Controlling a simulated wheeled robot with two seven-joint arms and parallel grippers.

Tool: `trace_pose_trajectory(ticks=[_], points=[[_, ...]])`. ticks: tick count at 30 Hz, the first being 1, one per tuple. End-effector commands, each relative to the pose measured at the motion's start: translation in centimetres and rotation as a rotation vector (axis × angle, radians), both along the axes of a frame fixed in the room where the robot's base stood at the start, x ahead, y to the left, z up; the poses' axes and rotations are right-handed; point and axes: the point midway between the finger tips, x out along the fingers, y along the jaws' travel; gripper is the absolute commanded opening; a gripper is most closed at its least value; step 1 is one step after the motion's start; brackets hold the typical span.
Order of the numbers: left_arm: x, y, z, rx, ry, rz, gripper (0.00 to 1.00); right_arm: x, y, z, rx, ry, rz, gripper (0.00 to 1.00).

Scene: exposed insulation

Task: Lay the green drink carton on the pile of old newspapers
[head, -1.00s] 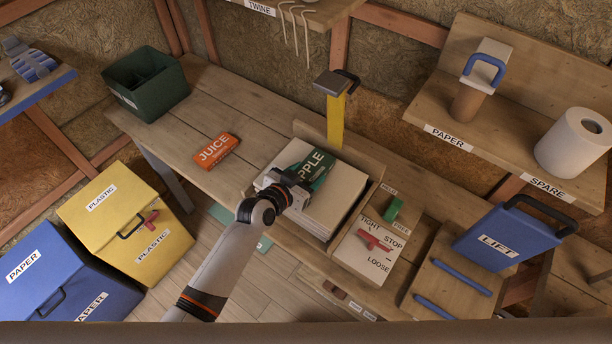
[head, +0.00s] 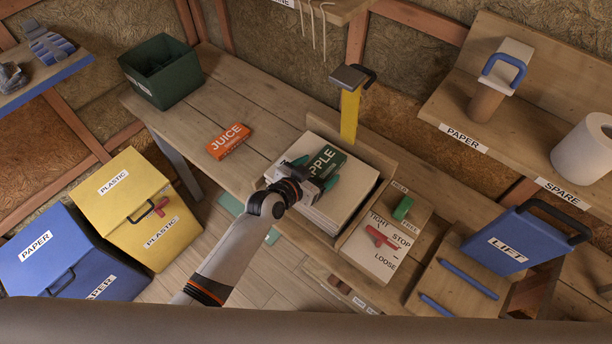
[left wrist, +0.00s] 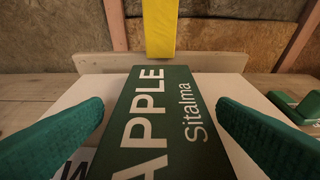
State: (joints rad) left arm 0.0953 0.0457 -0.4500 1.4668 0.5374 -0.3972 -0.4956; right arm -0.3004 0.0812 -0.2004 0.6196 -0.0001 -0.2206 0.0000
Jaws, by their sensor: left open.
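The green drink carton (head: 326,162), marked APPLE, lies flat on top of the pile of old newspapers (head: 352,187). In the left wrist view the carton (left wrist: 160,110) runs lengthwise between my fingers, with a gap on each side. My left gripper (head: 315,172) is open around the carton, low over the pile. Its green finger pads also frame the left wrist view (left wrist: 160,125). My gripper hides the near end of the carton in the head view. My right gripper is not in view.
A yellow post (head: 350,115) and a low wooden board (left wrist: 120,62) stand behind the pile. An orange juice carton (head: 229,141) lies to the left on the bench. A control panel (head: 376,248) with red and green handles is right of the pile.

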Motion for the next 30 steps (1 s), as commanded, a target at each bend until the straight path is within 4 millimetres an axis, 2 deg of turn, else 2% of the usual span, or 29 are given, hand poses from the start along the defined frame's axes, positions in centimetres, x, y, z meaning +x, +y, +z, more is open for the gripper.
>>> trace_pose_trajectory(ticks=[12, 18, 30], points=[[-6.0, 4.4, 2.7, 0.002, 0.000, -0.001, 0.81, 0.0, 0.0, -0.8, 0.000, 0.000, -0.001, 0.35], [-8.2, 6.0, 4.0, 0.002, 0.000, -0.001, 0.81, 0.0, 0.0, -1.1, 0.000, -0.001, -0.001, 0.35], [-8.9, 6.5, 4.5, 0.000, 0.001, -0.001, 0.81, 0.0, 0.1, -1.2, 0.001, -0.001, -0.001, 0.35]])
